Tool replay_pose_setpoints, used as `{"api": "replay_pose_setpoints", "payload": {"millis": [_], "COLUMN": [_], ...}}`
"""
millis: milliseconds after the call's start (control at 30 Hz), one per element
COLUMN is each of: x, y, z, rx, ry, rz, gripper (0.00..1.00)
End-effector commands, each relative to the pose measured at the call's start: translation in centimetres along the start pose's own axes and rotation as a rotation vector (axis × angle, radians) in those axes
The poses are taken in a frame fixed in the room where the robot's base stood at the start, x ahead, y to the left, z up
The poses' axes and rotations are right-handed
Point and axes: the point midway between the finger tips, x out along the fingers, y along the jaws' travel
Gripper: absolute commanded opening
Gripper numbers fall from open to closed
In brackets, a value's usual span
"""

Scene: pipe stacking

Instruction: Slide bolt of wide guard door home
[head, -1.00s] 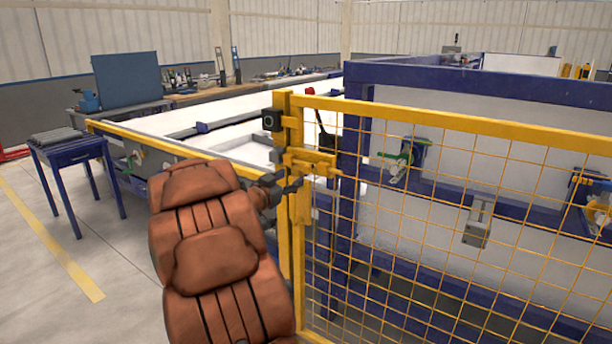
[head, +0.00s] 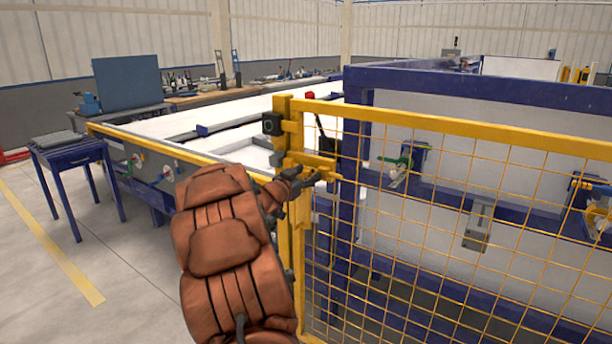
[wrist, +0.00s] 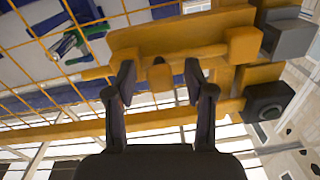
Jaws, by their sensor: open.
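The wide guard door (head: 450,119) is a yellow frame with wire mesh, upright beside a yellow post (head: 284,240). A yellow bolt assembly (head: 318,160) sits at the door's post-side edge; it also spans the top of the wrist view (wrist: 185,38). A small yellow knob (wrist: 160,75) sticks out below it. My gripper (head: 312,182) is at the bolt's height, just in front of it. In the wrist view my gripper (wrist: 160,88) is open, one dark finger on each side of the knob. I cannot tell whether the fingers touch it.
A dark box with a round face (head: 271,122) is fixed on the post. Behind the mesh stands a blue machine frame (head: 480,85). A small blue table (head: 72,155) stands at the left.

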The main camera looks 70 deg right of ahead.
Motion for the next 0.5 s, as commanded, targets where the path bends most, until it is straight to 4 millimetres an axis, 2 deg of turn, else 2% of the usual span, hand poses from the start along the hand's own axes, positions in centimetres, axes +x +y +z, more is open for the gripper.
{"api": "replay_pose_setpoints", "payload": {"millis": [167, 500], "x": [-0.01, -0.02], "y": [-0.02, -0.03], "z": [0.02, 0.04], "rx": [0.0, 0.0], "ry": [0.0, -0.001], "rz": [0.0, -0.001], "gripper": [0.54, 0.19]}}
